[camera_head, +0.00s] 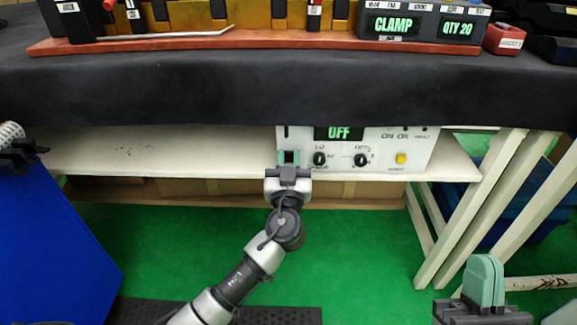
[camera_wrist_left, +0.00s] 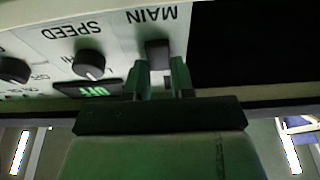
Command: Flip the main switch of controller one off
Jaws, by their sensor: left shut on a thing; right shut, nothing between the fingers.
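A white controller box (camera_head: 428,148) stands on the shelf under the bench top; no number on it is readable. Its dark main switch (camera_wrist_left: 158,52), labelled MAIN, is at the box's left end in the head view. A display (camera_head: 339,133) on the box reads OFF in green. My left gripper (camera_head: 288,157) is at that end of the box, its green fingertips (camera_wrist_left: 163,78) on either side of the switch and shut on it. The fingers partly hide the switch in the head view. My right gripper (camera_head: 485,280) is shut and empty at the lower right, away from the box.
Beside the switch are a SPEED knob (camera_wrist_left: 89,64), another knob (camera_head: 361,160) and a yellow button (camera_head: 401,158). The dark bench cover (camera_head: 230,90) hangs just above the box. The white shelf (camera_head: 180,150) is clear to the left. White table legs (camera_head: 480,210) stand at right.

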